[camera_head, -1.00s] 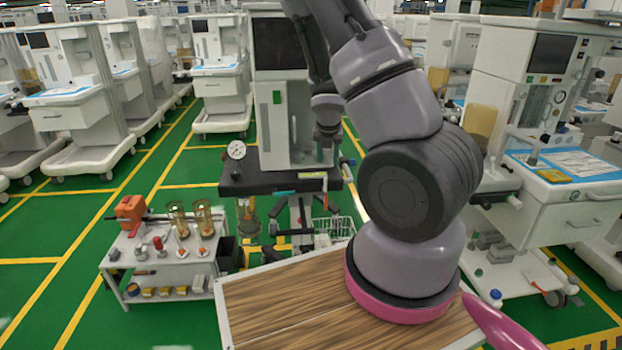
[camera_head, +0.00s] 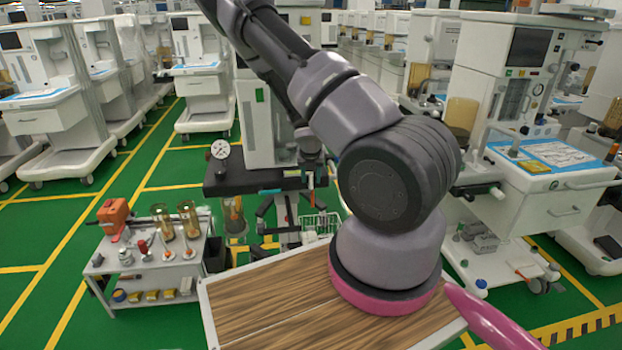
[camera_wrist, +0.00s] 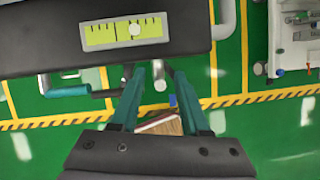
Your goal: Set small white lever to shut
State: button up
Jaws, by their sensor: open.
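In the wrist view, a short pale rod with a rounded white end (camera_wrist: 160,83) hangs below the edge of a dark shelf; it looks like the small white lever. My gripper (camera_wrist: 160,72) has its two teal fingers apart, one on each side of this rod. Whether a finger touches it cannot be told. In the head view, my gripper (camera_head: 309,158) is small and partly hidden at the right end of the dark shelf (camera_head: 240,184). The lever cannot be made out there.
A yellow-green label (camera_wrist: 122,31) with a white round knob is on the dark surface. A teal-handled lever (camera_wrist: 66,92) lies left of my fingers. A gauge (camera_head: 220,149) stands on the shelf. A tool trolley (camera_head: 150,275) is left; a wood-topped surface (camera_head: 265,300) is in front.

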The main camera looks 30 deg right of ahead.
jog(key=shift+f, duration=0.1)
grip_shut()
